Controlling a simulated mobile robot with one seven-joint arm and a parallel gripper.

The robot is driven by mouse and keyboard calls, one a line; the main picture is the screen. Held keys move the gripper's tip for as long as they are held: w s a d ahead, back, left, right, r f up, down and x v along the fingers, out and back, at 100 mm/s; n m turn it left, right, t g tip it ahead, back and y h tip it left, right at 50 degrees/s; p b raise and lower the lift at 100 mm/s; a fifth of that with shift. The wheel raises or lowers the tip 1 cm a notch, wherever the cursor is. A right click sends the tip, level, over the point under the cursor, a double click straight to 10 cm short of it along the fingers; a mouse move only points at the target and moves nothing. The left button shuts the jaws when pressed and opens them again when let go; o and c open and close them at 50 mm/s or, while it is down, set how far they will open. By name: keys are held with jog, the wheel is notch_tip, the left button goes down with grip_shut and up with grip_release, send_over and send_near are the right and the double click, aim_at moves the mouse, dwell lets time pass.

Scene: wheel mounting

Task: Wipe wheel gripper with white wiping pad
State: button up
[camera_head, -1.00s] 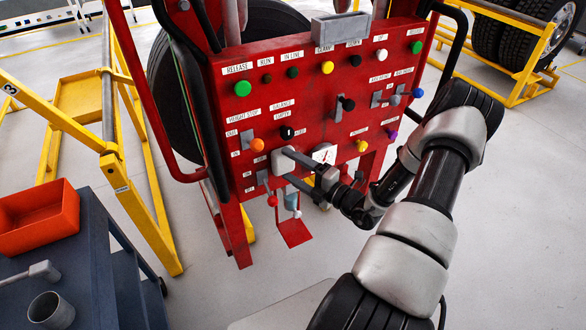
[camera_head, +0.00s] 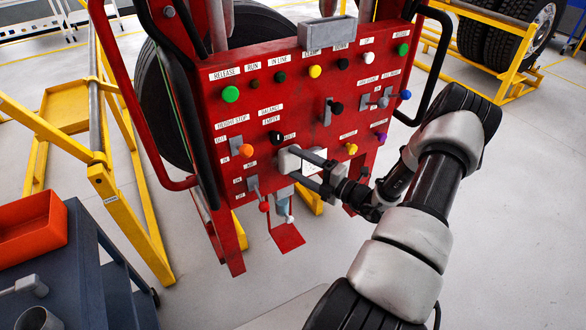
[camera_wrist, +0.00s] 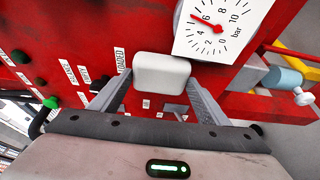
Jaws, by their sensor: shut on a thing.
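The white wiping pad (camera_head: 289,160) is a small rounded block. It also shows in the wrist view (camera_wrist: 161,72). My gripper (camera_head: 297,167) is shut on it, with one finger on each side. The wheel gripper (camera_head: 225,125) is a red machine with an upright panel of coloured knobs, levers and labels. The pad is at the lower middle of this panel, over or against its face; I cannot tell if it touches. The panel part behind the pad is hidden.
A pressure gauge (camera_wrist: 215,28) is close beside the pad. Levers and an orange knob (camera_head: 246,150) stick out nearby. A dark cart (camera_head: 85,250) with an orange bin (camera_head: 30,225) stands at left, beside a yellow frame (camera_head: 130,210). The floor at lower middle is clear.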

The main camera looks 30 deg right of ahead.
jog(key=shift+w+d, duration=0.15)
jog(key=shift+d, duration=0.8)
jog(key=shift+d+r, duration=0.1)
jog(key=shift+d, duration=0.1)
jog(key=shift+c, duration=0.3)
jog(key=shift+s+a+p, duration=0.15)
jog(key=shift+a+p, duration=0.25)
jog(key=shift+a, duration=0.6)
jog(key=shift+s+a+p, duration=0.15)
jog(key=shift+a+p, duration=0.2)
jog(key=shift+a, duration=0.6)
jog(key=shift+c, duration=0.5)
jog(key=shift+w+a+p, duration=0.1)
jog(key=shift+a+p, duration=0.45)
jog(key=shift+a, duration=1.45)
jog(key=s+p, duration=0.1)
jog(key=s, duration=0.5)
jog(key=shift+d, duration=0.15)
